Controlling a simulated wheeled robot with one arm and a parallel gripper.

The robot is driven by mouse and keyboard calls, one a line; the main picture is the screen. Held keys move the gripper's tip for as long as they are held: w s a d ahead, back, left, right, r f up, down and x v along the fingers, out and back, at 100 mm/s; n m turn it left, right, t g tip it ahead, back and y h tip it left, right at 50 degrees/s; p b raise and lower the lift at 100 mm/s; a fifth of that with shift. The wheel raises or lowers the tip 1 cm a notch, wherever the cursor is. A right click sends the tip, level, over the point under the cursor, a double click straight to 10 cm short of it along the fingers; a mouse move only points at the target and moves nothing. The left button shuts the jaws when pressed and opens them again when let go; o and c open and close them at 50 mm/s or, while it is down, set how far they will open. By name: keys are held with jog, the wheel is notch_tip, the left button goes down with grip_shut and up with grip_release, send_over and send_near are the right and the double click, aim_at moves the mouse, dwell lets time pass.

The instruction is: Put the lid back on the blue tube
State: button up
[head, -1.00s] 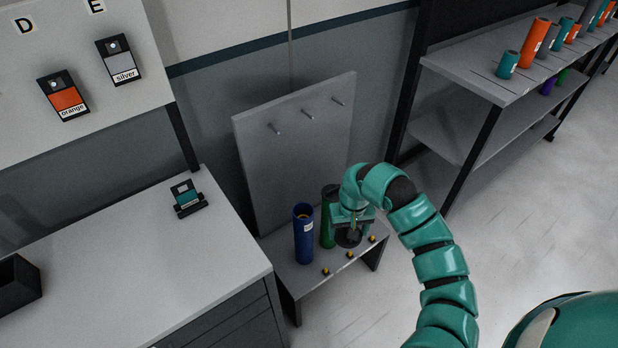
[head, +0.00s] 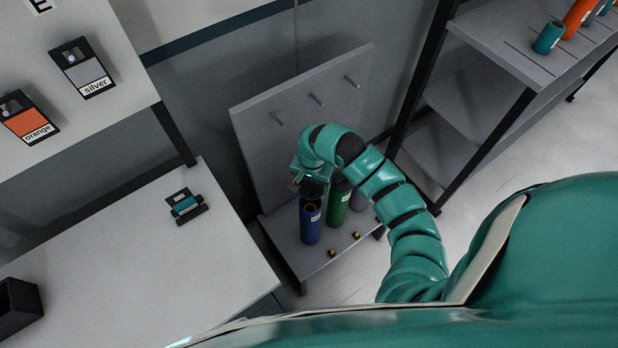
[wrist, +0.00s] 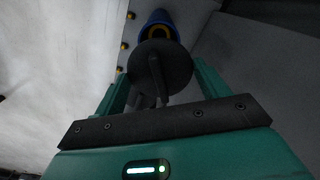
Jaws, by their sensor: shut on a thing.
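The blue tube (head: 310,224) stands upright on the low grey stand, and its open top with a yellowish ring inside shows in the wrist view (wrist: 158,27). My gripper (head: 312,178) is over the blue tube in the head view. In the wrist view my gripper (wrist: 155,90) is shut on a dark round lid (wrist: 165,65) by its stem. The lid is tilted in that view and covers part of the tube's mouth. It appears apart from the tube, though the exact gap is hard to tell.
A green tube (head: 338,205) with a dark top and a grey tube (head: 358,199) stand right beside the blue one. Small yellow-topped knobs (head: 332,253) line the stand's front edge. A pegboard panel (head: 300,95) rises behind. A grey worktop (head: 120,260) is at left.

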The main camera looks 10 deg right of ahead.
jog(key=shift+s+a+f+m, duration=0.25)
jog(key=shift+s+f+m, duration=0.15)
jog(key=shift+s+m, duration=0.1)
notch_tip(320, 180, down, 5)
jog(key=b, duration=0.4)
jog(key=shift+w, duration=0.15)
jog(key=shift+f+b, duration=0.4)
jog(key=shift+f, duration=0.15)
jog(key=shift+r+p, duration=0.1)
jog(key=shift+p, duration=0.3)
dwell(0.5)
jog(key=shift+f, duration=0.2)
dwell(1.5)
jog(key=o, duration=1)
jog(key=shift+o, duration=0.3)
